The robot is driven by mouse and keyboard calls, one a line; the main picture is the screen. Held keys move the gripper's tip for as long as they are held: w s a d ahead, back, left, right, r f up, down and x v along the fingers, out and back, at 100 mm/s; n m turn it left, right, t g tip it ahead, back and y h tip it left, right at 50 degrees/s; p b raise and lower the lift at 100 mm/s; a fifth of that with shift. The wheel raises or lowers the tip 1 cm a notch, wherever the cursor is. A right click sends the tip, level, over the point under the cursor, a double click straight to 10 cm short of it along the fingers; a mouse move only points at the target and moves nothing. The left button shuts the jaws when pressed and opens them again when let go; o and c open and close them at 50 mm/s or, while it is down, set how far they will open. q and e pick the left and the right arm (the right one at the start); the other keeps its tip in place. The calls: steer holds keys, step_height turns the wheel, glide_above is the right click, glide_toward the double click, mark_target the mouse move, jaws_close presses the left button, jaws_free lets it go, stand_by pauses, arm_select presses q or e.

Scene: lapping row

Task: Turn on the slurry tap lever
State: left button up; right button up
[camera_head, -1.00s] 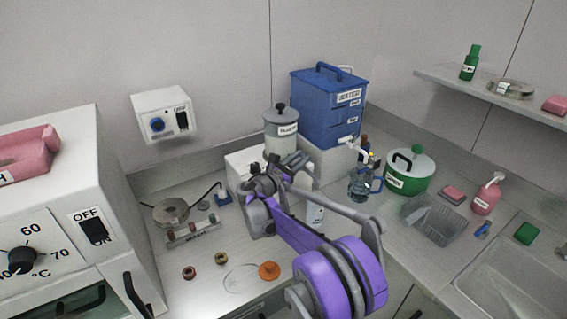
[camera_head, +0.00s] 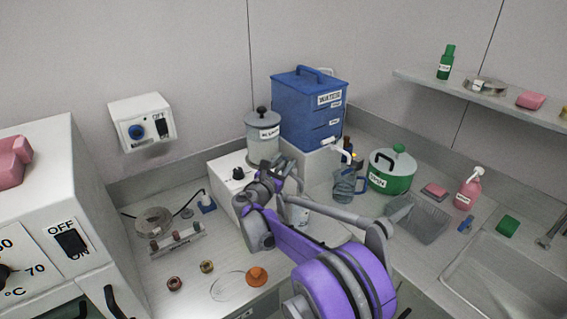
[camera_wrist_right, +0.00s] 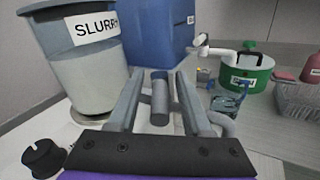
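The slurry canister (camera_head: 262,140) is a grey tub with a dark knobbed lid on a white box. In the right wrist view it stands at the left, its label reading SLURRY (camera_wrist_right: 84,65). My right gripper (camera_head: 284,168) is in front of the canister; in its wrist view its two fingers (camera_wrist_right: 160,86) are spread. A short grey cylinder (camera_wrist_right: 160,104) shows between them, with visible gaps on both sides; it looks like part of the tap, but I cannot tell if it is the lever. The arm and gripper hide the tap in the head view. My left gripper is out of view.
A blue water tank (camera_head: 308,110) with a white tap stands right behind the canister. A glass jug (camera_head: 346,186) and green pot (camera_head: 391,170) are to its right. A black knob (camera_wrist_right: 43,157) is on the white box. Small jars and an orange disc (camera_head: 257,277) lie in front.

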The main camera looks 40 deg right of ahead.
steer(key=v, duration=1)
steer(key=shift+s+a+b, duration=0.15)
steer(key=shift+a+b, duration=0.15)
steer(key=shift+a, duration=0.05)
